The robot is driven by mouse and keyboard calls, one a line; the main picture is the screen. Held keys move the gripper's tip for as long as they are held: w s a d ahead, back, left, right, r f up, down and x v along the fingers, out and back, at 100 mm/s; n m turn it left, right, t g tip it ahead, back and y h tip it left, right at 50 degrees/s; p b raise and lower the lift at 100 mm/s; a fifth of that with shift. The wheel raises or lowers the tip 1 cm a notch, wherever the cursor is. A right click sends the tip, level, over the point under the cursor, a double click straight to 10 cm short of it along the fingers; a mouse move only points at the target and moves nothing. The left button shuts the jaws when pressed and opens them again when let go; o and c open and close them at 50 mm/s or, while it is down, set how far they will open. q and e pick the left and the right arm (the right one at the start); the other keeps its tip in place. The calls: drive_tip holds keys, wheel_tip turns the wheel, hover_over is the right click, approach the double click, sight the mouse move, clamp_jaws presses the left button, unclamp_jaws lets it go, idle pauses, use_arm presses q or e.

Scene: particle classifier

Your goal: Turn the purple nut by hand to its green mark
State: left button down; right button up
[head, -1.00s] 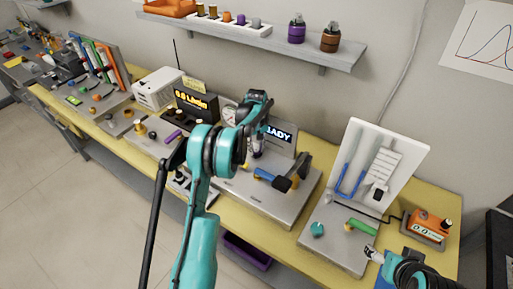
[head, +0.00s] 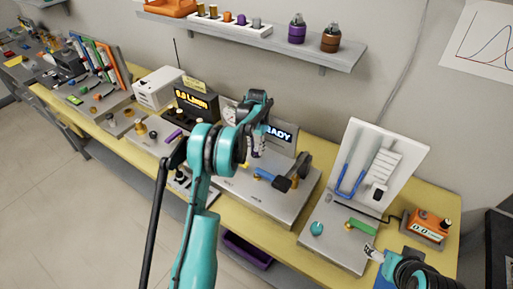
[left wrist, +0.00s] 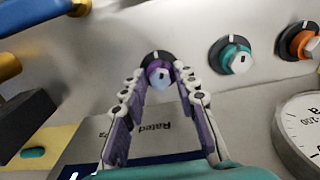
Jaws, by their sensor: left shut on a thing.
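The purple nut (left wrist: 158,74) shows in the left wrist view, on a grey metal panel, with a dark disc with a white line behind it. My left gripper (left wrist: 158,80) is shut on the nut, with one finger on each side of it. In the head view my left gripper (head: 257,150) is at the machine with the lit display; the nut cannot be made out there. I cannot make out a green mark. My right gripper (head: 371,252) is at the lower right in the head view, too small to tell its jaws.
In the left wrist view a teal knob (left wrist: 235,57) and an orange knob (left wrist: 303,43) sit to the right on the same panel. A round dial (left wrist: 302,130) is at the lower right. A blue-handled valve (head: 268,177) stands in front of the display in the head view.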

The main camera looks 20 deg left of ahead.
sight(256, 148)
use_arm(q)
drive_tip(key=m, duration=0.6)
drive_tip(key=shift+a, duration=0.1)
idle(1.4)
drive_tip(key=c, duration=1.2)
unclamp_jaws()
drive_tip(key=shift+o, duration=0.2)
drive_tip(key=shift+r, duration=0.1)
wheel_tip(256, 148, up, 12)
